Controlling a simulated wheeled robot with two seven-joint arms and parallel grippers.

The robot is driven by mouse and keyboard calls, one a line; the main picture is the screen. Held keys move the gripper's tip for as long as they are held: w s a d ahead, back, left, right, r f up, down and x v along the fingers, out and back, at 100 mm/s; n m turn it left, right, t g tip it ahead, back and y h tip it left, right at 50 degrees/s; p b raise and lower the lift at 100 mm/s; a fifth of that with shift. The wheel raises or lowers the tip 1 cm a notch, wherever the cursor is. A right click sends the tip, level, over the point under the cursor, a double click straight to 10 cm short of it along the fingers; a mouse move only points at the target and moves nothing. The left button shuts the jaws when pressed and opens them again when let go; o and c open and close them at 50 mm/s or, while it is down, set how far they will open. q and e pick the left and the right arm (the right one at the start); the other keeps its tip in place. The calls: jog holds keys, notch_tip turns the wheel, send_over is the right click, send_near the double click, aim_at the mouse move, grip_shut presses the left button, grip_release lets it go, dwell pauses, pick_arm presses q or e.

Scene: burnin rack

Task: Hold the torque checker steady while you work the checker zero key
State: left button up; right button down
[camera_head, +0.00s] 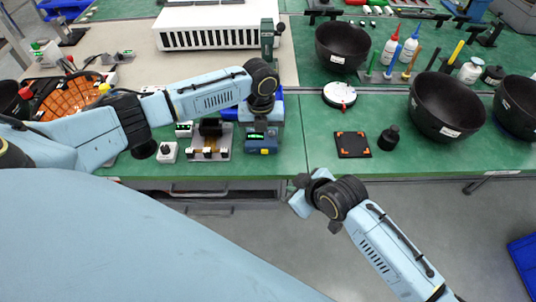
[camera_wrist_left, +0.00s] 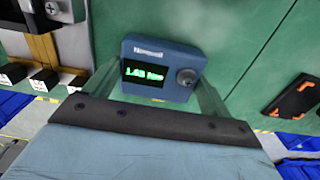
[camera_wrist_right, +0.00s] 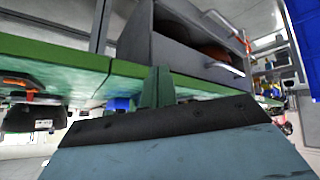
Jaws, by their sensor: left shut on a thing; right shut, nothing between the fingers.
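The torque checker (camera_head: 262,142) is a small blue box with a lit green display, near the front edge of the green bench. In the left wrist view the torque checker (camera_wrist_left: 158,60) shows a green reading and a round dark grey knob or key (camera_wrist_left: 187,77) right of the display. I cannot tell for certain whether that is the zero key. My left gripper (camera_head: 263,118) is shut on the checker, with one finger on each side of it. My right gripper (camera_head: 303,190) is shut and empty, in front of the bench edge; its closed fingers (camera_wrist_right: 156,88) show in the right wrist view.
A fixture (camera_head: 210,140) and a small white button box (camera_head: 167,152) stand left of the checker. A black square pad (camera_head: 352,144), a small black weight (camera_head: 389,138), a round white dial (camera_head: 339,94) and black bowls (camera_head: 447,105) lie right. Grey drawers (camera_wrist_right: 180,50) hang under the bench.

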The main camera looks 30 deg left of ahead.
aim_at(265, 151)
notch_tip(265, 151, up, 10)
jog(key=s+a+n, duration=0.1)
jog(key=a+n, duration=0.1)
jog(key=n, duration=0.5)
jog(key=shift+s+a+g, duration=0.2)
jog(key=shift+g, duration=0.1)
jog(key=x, duration=0.9)
jog(key=shift+f, duration=0.35)
jog(key=shift+w+a+f, duration=0.15)
jog(key=shift+w+a, duration=0.45)
jog(key=shift+w, duration=0.15)
jog(key=shift+w+a, duration=0.3)
jog(key=shift+w, duration=0.25)
jog(key=shift+w+a, duration=0.25)
jog(key=shift+w, duration=0.25)
